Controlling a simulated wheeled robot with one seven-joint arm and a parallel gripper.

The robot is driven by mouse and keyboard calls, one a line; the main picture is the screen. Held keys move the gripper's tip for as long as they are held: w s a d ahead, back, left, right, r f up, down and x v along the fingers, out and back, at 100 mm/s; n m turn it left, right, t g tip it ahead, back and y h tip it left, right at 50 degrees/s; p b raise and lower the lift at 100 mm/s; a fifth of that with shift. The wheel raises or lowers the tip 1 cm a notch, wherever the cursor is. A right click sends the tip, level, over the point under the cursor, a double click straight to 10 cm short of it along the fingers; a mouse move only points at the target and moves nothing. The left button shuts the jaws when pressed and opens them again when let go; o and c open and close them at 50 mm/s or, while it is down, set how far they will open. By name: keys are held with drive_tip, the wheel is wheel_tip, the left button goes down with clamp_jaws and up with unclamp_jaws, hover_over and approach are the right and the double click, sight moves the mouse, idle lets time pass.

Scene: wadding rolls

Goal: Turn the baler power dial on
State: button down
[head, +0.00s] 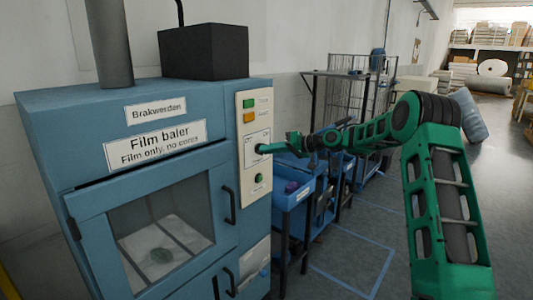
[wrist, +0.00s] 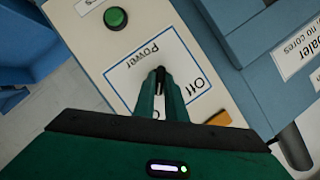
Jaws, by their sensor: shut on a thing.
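The blue film baler (head: 60,130) stands at the left in the head view, with a pale control panel (head: 243,160) on its right front edge. My gripper (head: 262,148) reaches the panel from the right. In the wrist view my gripper (wrist: 159,88) has its green fingers shut on the black power dial (wrist: 159,76), inside a blue-framed label reading "Power" and "Off" (wrist: 197,86), seen upside down. The fingers hide part of the dial and of the label, so I cannot tell which mark the dial points to.
A green button (head: 258,178) sits below the dial, also visible in the wrist view (wrist: 116,18). A green button (head: 249,103) and an orange one (head: 249,117) sit above it. Blue bins (head: 290,195) stand right of the baler. The floor (head: 350,225) ahead is open.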

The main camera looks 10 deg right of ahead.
drive_tip(key=shift+d+f+m, duration=0.1)
drive_tip(key=shift+f+m, duration=0.05)
drive_tip(key=shift+m, duration=0.15)
idle(0.4)
drive_tip(key=c, duration=1.8)
unclamp_jaws()
drive_tip(key=v, duration=1)
drive_tip(key=shift+d, duration=0.35)
drive_tip(key=shift+s, duration=0.1)
